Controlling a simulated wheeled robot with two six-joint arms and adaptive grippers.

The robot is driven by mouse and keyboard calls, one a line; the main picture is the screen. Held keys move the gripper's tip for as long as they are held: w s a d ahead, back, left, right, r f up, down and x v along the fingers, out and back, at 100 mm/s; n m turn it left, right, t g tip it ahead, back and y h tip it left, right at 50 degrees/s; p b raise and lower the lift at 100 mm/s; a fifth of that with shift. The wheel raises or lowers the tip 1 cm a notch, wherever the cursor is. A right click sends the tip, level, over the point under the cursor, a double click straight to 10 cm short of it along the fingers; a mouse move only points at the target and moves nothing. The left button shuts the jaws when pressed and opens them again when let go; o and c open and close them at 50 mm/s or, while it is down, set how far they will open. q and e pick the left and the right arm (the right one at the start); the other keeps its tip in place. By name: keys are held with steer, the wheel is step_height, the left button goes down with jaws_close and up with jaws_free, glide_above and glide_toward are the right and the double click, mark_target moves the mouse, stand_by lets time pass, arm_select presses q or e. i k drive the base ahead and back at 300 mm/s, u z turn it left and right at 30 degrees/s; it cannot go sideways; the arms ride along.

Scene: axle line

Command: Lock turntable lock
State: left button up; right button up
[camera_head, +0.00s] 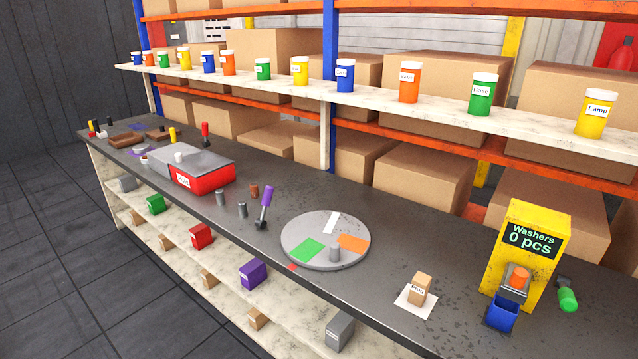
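A round grey turntable (293,228) lies on the dark workbench. It bears a white patch (331,222), an orange patch (353,242) and a green patch (308,251). A small grey cylinder (335,253) stands near its front edge. A small red mark (293,267) shows at the turntable's front left rim, close to the green patch. A lever with a purple handle (267,196) and a dark base (261,225) stands just left of the turntable, tilted slightly right. No label shows whether this lever is the lock. Neither of my grippers is in view.
A yellow washer dispenser (532,226) reading "0 pcs" with a blue bin (503,311) stands right. A tan plug box (420,289) sits on a white square. Grey cylinders (242,210) and a red-fronted box (208,178) stand left. Labelled jars (345,76) line the shelf above.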

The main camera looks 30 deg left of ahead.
mark_target(261, 223)
steer(key=u, duration=1.4)
steer(key=k, duration=0.5)
steer(key=u, duration=0.55)
steer(key=i, duration=1.1)
steer(key=z, duration=0.45)
